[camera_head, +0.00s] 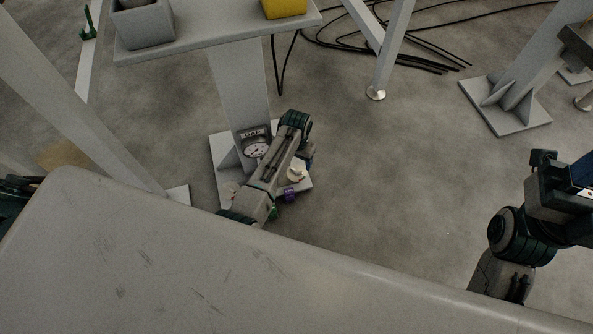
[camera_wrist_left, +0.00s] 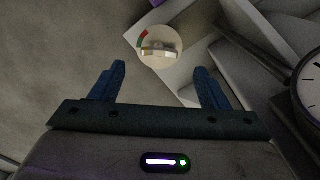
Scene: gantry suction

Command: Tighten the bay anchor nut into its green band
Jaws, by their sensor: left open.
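The bay anchor nut (camera_wrist_left: 160,54) shows in the left wrist view as a pale metal bar across a round cream disc. A red and green band (camera_wrist_left: 142,40) curves along the disc's upper left edge. My left gripper (camera_wrist_left: 160,80) is open, its two blue fingers apart and empty. The nut lies beyond the fingertips, roughly centred between them, with no visible contact. In the head view the cream disc (camera_head: 296,172) sits on the post's foot, beside my left gripper (camera_head: 308,160), which is partly hidden by my arm. My right arm (camera_head: 525,225) is at the right; its fingers are unclear.
A dial gauge (camera_head: 256,149) stands on the post's base plate (camera_head: 223,160), close to my left arm; it also shows in the wrist view (camera_wrist_left: 311,85). A purple item (camera_head: 291,194) is near the disc. Black cables (camera_head: 345,42) lie behind. Open floor (camera_head: 400,170) is to the right.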

